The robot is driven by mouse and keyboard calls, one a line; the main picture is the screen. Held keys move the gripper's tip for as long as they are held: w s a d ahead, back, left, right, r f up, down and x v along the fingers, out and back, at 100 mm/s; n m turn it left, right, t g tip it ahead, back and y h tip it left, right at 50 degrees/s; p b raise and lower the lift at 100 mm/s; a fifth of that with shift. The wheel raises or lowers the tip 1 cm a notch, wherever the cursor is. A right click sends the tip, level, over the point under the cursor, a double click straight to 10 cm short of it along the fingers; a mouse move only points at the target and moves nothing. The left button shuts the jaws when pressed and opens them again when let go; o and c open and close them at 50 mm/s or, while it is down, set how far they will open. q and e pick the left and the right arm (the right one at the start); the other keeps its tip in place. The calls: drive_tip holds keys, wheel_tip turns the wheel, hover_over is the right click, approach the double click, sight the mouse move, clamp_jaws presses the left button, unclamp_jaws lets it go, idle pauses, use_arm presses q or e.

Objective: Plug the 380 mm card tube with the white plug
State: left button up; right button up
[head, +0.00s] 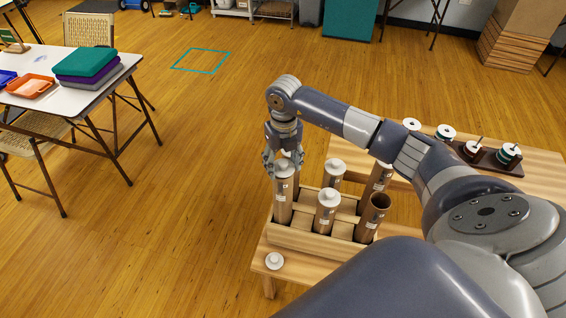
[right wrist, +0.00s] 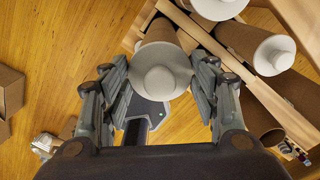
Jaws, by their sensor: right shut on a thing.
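My right gripper (head: 283,165) points down at the top of the far-left brown card tube (head: 283,203) in the wooden rack. It is shut on a white plug (right wrist: 163,82), with one finger on each side of its rim. The plug sits at the top of this tube (right wrist: 155,32); how deep it is seated I cannot tell. Other tubes with white plugs stand at the front middle (head: 327,212) and back middle (head: 334,171). The front-right tube (head: 372,219) has an open, dark mouth. The tube labels are too small to read. My left gripper is out of view.
A loose white plug (head: 274,261) lies on the table's front-left corner. The wooden rack (head: 316,243) stands close to the left edge. A dark tray (head: 488,158) with spools lies at the right. My right arm covers much of the table.

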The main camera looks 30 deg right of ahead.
sight(283, 162)
idle(0.7)
drive_tip(key=shift+r+p, duration=0.45)
drive_tip(key=shift+r, duration=0.3)
idle(1.0)
drive_tip(key=shift+r+p, duration=0.4)
drive_tip(key=shift+r, duration=0.4)
idle(0.7)
drive_tip(key=o, duration=0.5)
drive_tip(key=shift+c, duration=0.2)
